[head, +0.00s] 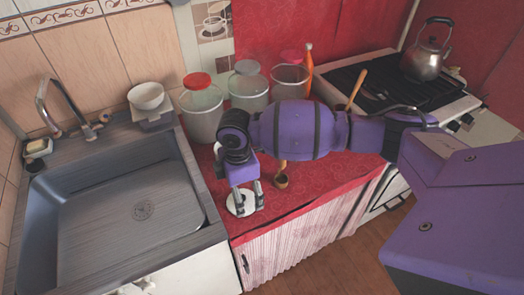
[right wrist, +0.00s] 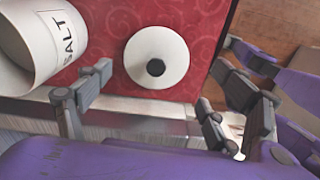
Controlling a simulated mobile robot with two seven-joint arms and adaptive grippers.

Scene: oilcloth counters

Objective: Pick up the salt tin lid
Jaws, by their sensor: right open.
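The salt tin lid is a round white disc (head: 231,206) with a black knob, lying on the red oilcloth near the counter's front left corner. It also shows whole in the right wrist view (right wrist: 156,78), with the knob at its middle. My right gripper (head: 245,206) is open and points down over the lid, partly covering it in the head view. In the right wrist view its fingers (right wrist: 165,105) are spread apart with nothing between them. A white tin marked SALT (right wrist: 38,45) stands close beside the lid there, partly cut off. My left gripper is not in view.
Canisters, one with a red lid (head: 203,112), stand behind the gripper against the wall. The grey sink (head: 120,205) lies left, the stove with a kettle (head: 426,60) right. The counter's front edge is close.

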